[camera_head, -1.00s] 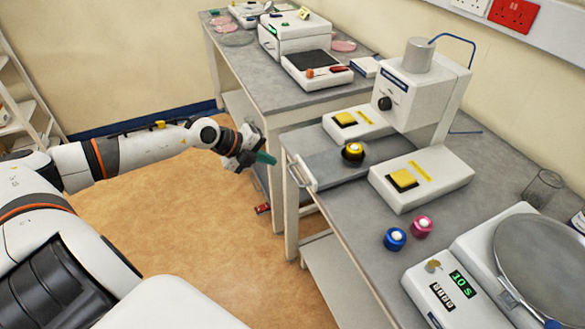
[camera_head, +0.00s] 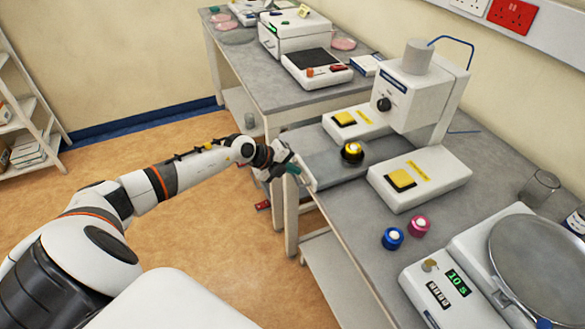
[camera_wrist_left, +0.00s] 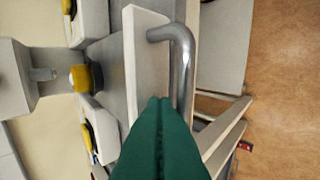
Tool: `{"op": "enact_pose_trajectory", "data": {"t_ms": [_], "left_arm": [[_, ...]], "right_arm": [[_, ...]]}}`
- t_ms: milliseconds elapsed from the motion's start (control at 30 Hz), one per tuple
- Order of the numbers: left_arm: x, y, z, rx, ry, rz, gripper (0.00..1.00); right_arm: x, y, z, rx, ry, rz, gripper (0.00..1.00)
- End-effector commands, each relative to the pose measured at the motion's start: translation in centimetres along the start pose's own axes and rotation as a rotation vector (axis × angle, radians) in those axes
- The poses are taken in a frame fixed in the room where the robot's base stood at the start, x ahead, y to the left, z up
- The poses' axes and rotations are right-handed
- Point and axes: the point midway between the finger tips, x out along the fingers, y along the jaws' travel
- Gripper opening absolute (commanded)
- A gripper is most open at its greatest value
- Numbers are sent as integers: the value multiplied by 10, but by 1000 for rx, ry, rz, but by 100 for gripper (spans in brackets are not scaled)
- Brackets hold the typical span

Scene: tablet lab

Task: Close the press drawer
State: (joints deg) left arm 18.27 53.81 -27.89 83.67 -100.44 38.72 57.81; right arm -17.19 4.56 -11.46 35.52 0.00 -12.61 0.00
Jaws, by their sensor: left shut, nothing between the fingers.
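The press (camera_head: 425,95) is a white machine with a grey cylinder on top. Its drawer (camera_head: 328,164) is out toward the left, a grey tray with a white front panel (camera_wrist_left: 146,55) and a grey bar handle (camera_wrist_left: 183,75). A black and yellow round piece (camera_head: 352,152) sits on the drawer; it also shows in the wrist view (camera_wrist_left: 84,78). My left gripper (camera_head: 291,168) is shut and empty at the drawer front. In the wrist view its green fingertips (camera_wrist_left: 160,100) overlap the front panel beside the handle; I cannot tell whether they touch. My right gripper is out of view.
White blocks with yellow buttons flank the drawer, one near (camera_head: 415,180) and one far (camera_head: 352,122). Blue (camera_head: 392,238) and pink (camera_head: 420,226) knobs and a scale (camera_head: 440,290) stand nearer. A second bench (camera_head: 245,60) stands behind.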

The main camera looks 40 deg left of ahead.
Motion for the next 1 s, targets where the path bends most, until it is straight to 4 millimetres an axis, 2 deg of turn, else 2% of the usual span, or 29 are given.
{"op": "enact_pose_trajectory", "data": {"t_ms": [233, 367, 800, 1000], "left_arm": [[3, 4, 0, -1, 0, 2, 0], [14, 15, 0, -2, -1, 5, 0], [82, 75, 1, 0, -1, 4, 0], [105, 96, 0, -1, 0, 3, 0]], "right_arm": [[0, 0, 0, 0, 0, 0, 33], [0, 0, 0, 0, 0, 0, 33], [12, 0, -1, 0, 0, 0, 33], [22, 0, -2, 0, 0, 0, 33]]}}
